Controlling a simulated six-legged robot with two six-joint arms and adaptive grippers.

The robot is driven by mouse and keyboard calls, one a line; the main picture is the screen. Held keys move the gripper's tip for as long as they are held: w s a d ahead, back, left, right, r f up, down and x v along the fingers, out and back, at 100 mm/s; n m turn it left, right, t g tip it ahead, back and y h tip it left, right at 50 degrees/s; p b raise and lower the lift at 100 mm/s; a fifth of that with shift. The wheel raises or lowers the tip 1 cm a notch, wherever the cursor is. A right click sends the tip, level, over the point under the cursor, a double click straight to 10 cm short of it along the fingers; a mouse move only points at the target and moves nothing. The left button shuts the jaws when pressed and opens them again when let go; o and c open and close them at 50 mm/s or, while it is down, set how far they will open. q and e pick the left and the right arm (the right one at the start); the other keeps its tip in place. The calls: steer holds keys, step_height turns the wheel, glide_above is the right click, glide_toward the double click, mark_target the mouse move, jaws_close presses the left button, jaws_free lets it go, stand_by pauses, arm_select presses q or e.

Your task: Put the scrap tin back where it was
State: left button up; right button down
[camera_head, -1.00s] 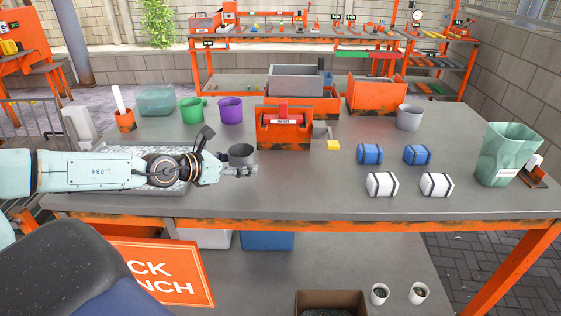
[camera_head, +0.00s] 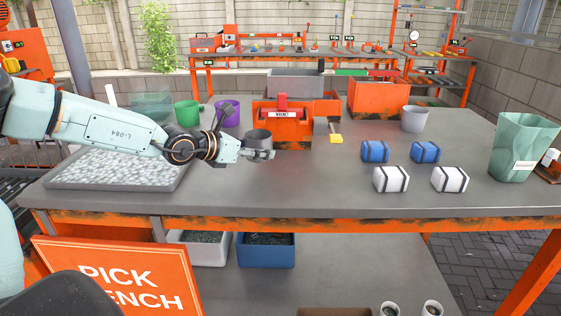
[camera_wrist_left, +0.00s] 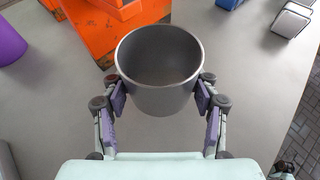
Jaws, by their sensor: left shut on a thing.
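A dark grey tin (camera_head: 259,138), which looks like the scrap tin, is held by my left gripper (camera_head: 262,155) over the middle-left of the bench, in front of the orange magnet unit (camera_head: 280,125). In the left wrist view the tin (camera_wrist_left: 160,95) is upright, with its open top toward the camera. No scrap shows inside it. The left gripper's purple-padded fingers (camera_wrist_left: 160,100) are shut on both sides of the tin. I cannot tell how high the tin is above the bench. My right gripper is not in view.
A tray of pale pellets (camera_head: 62,183) lies at the bench's left. Green (camera_head: 187,113) and purple (camera_head: 227,112) cups stand behind the arm. Blue (camera_head: 375,151) and white (camera_head: 391,179) bundles, a grey cup (camera_head: 414,119) and a green bin (camera_head: 522,150) stand at right. The front middle is clear.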

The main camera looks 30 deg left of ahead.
arm_select(q)
steer(key=b, duration=0.1)
glide_above(280, 159)
steer(key=shift+f, duration=0.15)
step_height(280, 159, down, 3)
steer(key=shift+b, duration=0.85)
steer(key=shift+f, duration=0.2)
steer(key=shift+f, duration=0.1)
steer(key=o, duration=1.1)
steer(key=shift+o, duration=0.4)
